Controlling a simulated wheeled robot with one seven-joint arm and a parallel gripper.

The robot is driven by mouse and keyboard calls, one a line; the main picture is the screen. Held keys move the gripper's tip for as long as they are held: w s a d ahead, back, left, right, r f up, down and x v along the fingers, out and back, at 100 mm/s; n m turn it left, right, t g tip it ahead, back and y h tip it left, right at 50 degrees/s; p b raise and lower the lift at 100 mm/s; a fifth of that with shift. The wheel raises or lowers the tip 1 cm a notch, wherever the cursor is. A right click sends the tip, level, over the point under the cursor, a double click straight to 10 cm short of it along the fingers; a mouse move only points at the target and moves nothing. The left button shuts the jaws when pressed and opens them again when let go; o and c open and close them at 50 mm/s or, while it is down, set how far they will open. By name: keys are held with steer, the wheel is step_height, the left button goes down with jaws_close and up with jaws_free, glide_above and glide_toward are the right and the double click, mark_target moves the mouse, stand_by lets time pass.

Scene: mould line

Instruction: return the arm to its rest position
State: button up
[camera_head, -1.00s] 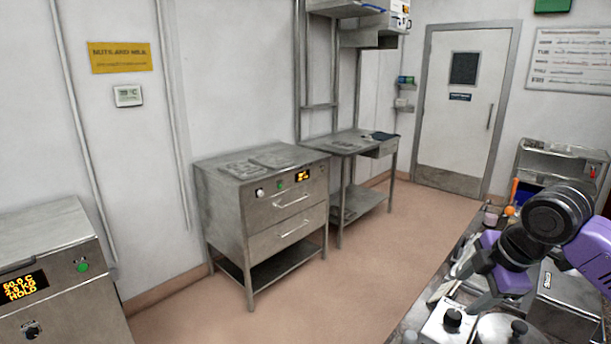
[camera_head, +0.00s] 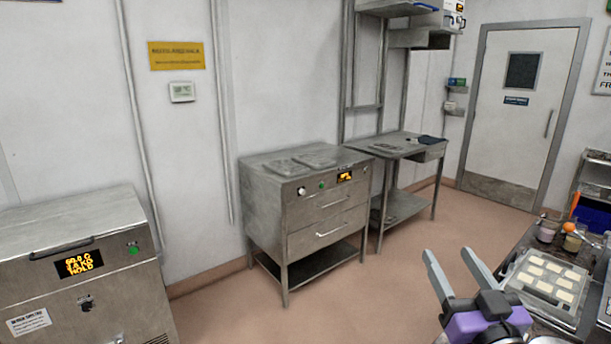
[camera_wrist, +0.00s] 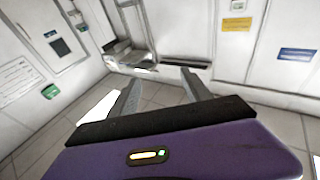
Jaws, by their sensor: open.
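My gripper (camera_head: 458,272) shows at the lower right of the head view, with its two grey fingers spread and pointing up and to the left. It is open and nothing is between the fingers. It is raised beside the left edge of the counter at right, apart from everything around it. In the wrist view my gripper (camera_wrist: 160,80) is also open and empty, facing the room's walls and floor. The rest of my arm is mostly cut off by the bottom edge of the head view.
A steel counter (camera_head: 520,240) at right holds a tray (camera_head: 514,277) of pale squares and small jars. A steel drawer cabinet (camera_head: 262,217) and a side table (camera_head: 408,151) stand along the wall. A machine (camera_head: 130,290) with a lit display is at lower left. The floor between is clear.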

steer(key=s+a+f+g, duration=0.1)
steer(key=s+f, duration=0.5)
steer(key=s, duration=0.8)
steer(key=s+a+f+g, duration=0.2)
steer(key=s+f, duration=0.5)
steer(key=s, duration=0.7)
steer(key=s+a+f+g+h, duration=0.1)
steer(key=s+f, duration=0.6)
steer(key=s, duration=0.7)
steer(key=shift+s+a+m+g, duration=0.4)
steer(key=shift+a+g, duration=0.1)
steer(key=shift+g, duration=0.4)
steer(key=shift+f, duration=0.1)
